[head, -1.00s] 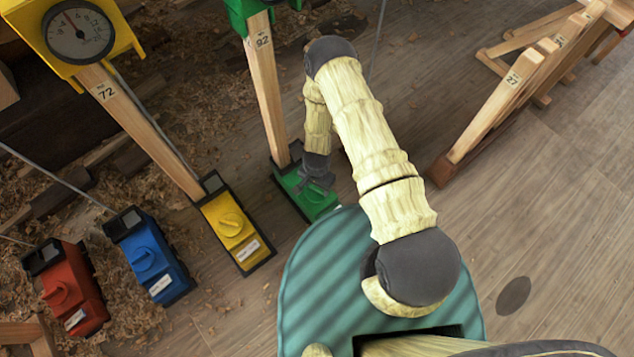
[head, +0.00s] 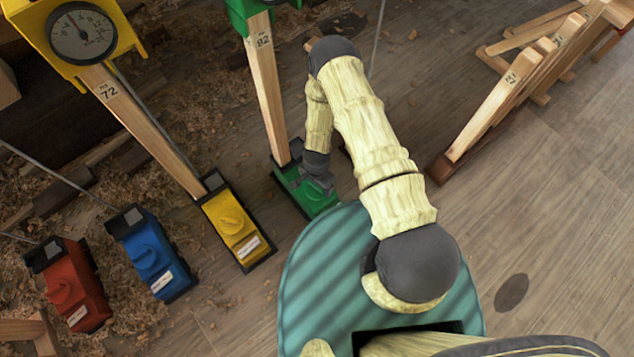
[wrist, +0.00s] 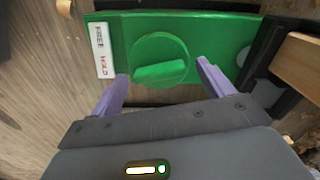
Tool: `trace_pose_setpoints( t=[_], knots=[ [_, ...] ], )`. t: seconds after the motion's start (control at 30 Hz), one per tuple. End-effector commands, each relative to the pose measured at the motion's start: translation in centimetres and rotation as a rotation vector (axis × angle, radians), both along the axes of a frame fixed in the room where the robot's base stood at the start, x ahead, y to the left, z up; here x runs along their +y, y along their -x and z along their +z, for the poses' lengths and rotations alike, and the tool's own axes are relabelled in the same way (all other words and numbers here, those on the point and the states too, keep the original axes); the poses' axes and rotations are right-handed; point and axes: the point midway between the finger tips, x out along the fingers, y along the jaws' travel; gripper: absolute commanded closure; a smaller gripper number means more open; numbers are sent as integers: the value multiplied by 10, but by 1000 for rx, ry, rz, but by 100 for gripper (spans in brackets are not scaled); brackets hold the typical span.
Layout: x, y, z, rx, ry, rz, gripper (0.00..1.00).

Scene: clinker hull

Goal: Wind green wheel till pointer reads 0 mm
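The green wheel (wrist: 158,50) is a round knob with a raised grip bar (wrist: 160,72) on a green box, which also shows in the head view (head: 318,203). My gripper (wrist: 162,69) is open, with its two purple fingers apart on either side of the grip bar. I see gaps between the fingers and the bar. In the head view my gripper (head: 318,180) is over the green box and hides its wheel. The green gauge housing (head: 240,14) is cut off by the top edge, so its pointer cannot be read.
A white FREE/HOLD plate (wrist: 103,50) sits left of the wheel. Yellow (head: 232,225), blue (head: 150,256) and red (head: 70,285) boxes stand to the left. A yellow gauge (head: 83,33) tops post 72. Wooden trestles (head: 500,105) stand right; floor there is clear.

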Motion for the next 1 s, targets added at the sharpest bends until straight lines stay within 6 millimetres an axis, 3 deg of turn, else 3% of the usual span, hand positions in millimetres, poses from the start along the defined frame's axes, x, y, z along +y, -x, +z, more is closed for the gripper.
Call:
trace_pose_setpoints(
  t=[0.23,0.37,1.0],
  knots=[
    [0,0,2,0,0,1,20],
    [0,0,14,0,0,1,20],
    [0,-1,138,-2,-1,2,20]
  ],
)
